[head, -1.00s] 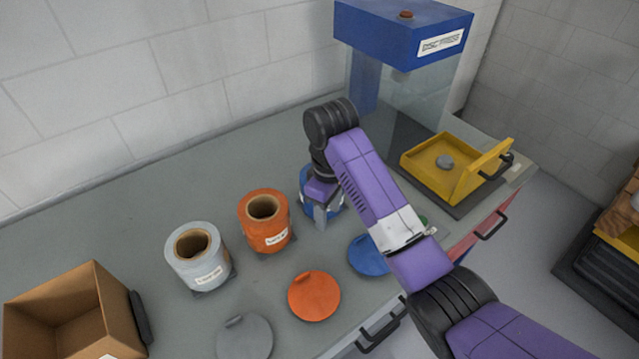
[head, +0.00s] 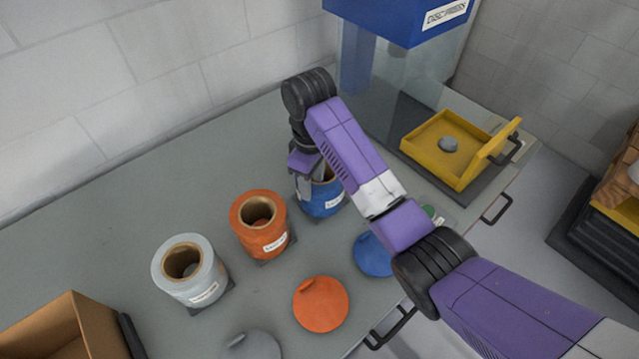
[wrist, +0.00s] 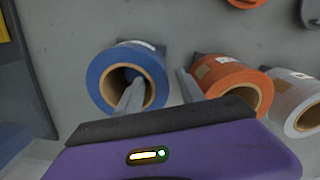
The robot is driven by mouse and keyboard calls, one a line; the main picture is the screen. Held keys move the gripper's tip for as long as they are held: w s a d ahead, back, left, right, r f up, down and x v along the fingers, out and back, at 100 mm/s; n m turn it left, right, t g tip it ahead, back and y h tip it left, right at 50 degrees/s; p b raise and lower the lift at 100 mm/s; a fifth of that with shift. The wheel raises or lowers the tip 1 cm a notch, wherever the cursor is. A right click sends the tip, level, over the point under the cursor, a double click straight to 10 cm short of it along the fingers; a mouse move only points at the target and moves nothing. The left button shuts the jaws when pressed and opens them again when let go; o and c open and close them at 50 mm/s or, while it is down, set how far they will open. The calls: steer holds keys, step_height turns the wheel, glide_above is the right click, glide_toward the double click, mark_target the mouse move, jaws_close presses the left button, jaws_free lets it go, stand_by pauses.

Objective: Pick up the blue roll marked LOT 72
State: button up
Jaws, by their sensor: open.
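The blue roll (head: 324,199) stands upright on the bench to the right of the orange roll, with a white label whose text is too small to read. It also shows in the wrist view (wrist: 101,75), with its hollow core facing the camera. My gripper (head: 312,176) is at the blue roll, partly hidden by my own arm. In the wrist view my gripper (wrist: 158,88) is open, with one finger over or in the core's opening and the other outside the roll, between it and the orange roll. The roll's wall lies between the fingers; contact cannot be told.
The orange roll (head: 248,229) and the grey roll (head: 190,280) stand to the left. Orange (head: 322,306), blue (head: 373,258) and grey (head: 254,346) discs lie in front. A cardboard box (head: 60,335) is at lower left. A yellow tray (head: 430,157) and blue press (head: 400,18) are at right.

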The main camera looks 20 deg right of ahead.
steer(key=f, duration=0.2)
steer(key=f+p, duration=0.1)
steer(key=f, duration=0.2)
steer(key=shift+w+f, duration=0.3)
jaws_close()
steer(key=shift+r, duration=0.1)
stand_by(0.9)
steer(key=shift+w+r, duration=0.1)
